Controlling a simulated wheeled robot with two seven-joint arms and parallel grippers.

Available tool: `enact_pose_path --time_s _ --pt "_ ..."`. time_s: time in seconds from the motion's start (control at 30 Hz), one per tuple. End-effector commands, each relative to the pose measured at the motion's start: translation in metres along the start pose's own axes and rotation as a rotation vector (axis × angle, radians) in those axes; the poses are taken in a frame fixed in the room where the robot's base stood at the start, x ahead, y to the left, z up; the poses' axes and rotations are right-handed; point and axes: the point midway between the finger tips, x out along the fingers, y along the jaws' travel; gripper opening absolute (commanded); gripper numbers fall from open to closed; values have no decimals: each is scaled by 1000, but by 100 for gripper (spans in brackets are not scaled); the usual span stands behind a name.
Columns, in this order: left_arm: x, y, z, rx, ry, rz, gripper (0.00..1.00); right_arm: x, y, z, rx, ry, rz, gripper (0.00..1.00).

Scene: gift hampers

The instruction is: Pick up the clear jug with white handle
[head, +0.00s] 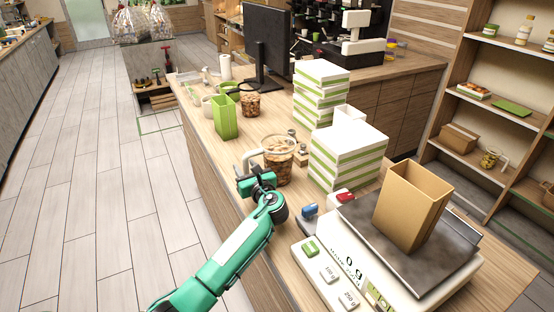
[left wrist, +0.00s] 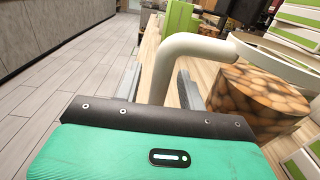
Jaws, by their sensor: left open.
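The clear jug with white handle (head: 279,158) stands upright on the wooden counter, filled with brown nut-like pieces. Its white handle faces left, toward my left gripper (head: 257,183). In the left wrist view the jug (left wrist: 262,98) is at the right, and its handle (left wrist: 190,45) rises in the middle, passing between the two fingers of my left gripper (left wrist: 160,88). The fingers are apart, one on each side of the handle; I cannot tell whether either touches it. My right gripper is not in view.
White-and-green boxes (head: 347,153) are stacked right of the jug. A scale (head: 408,241) bearing a brown open box (head: 411,205) stands in front. A green container (head: 225,117) and a smaller nut-filled jar (head: 250,104) stand behind. Floor lies open to the left.

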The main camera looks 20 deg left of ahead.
Motion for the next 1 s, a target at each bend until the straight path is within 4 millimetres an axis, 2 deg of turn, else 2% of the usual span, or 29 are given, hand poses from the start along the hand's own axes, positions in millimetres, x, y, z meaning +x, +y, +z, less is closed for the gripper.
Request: enact_pose_path --time_s 0.23,0.43,0.47,1.0 --pt "2 0 -1 -1 1 0 41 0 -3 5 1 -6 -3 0" --pt "2 0 0 -1 1 -1 1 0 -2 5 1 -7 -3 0" --pt "2 0 0 -1 1 -1 0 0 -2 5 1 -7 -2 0" --pt "2 -1 3 -4 -2 -1 0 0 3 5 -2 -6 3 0"
